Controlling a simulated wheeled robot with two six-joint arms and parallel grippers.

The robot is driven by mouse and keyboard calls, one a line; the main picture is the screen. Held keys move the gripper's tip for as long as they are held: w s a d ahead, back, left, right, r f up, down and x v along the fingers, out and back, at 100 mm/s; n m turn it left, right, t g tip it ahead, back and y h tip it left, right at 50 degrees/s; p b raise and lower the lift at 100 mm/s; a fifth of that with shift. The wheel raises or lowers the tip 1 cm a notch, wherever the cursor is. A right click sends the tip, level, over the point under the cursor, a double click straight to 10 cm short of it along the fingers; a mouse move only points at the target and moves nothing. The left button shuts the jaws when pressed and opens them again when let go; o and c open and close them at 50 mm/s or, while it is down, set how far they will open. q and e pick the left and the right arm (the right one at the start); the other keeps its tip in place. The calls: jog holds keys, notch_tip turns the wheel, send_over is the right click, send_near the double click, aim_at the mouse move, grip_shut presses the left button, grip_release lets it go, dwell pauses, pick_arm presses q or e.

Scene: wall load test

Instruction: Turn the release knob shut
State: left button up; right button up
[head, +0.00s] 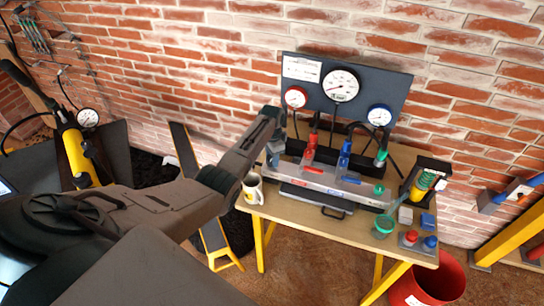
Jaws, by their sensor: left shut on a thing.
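My left gripper (271,122) reaches in from the left, at the left end of the grey valve manifold (325,178) on the table. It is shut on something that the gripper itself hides. I cannot make out the release knob for certain, nor how far it is turned. The manifold carries red (309,152), blue (344,156) and green (380,157) fittings below a dark gauge panel (385,90) with three round gauges. My right gripper is not in view.
A white mug (253,189) stands on the wooden table (300,213) just below my left arm. A yellow cylinder (77,157) with a gauge stands at left. A red bucket (440,283) is on the floor.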

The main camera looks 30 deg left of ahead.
pick_arm(q)
jog(key=shift+r+m, duration=0.1)
jog(key=shift+m, duration=0.2)
jog(key=shift+w, duration=0.1)
jog(key=o, duration=1)
notch_tip(320, 180, up, 11)
jog(key=b, duration=0.2)
jog(key=shift+b, duration=0.4)
jog(key=shift+f, duration=0.2)
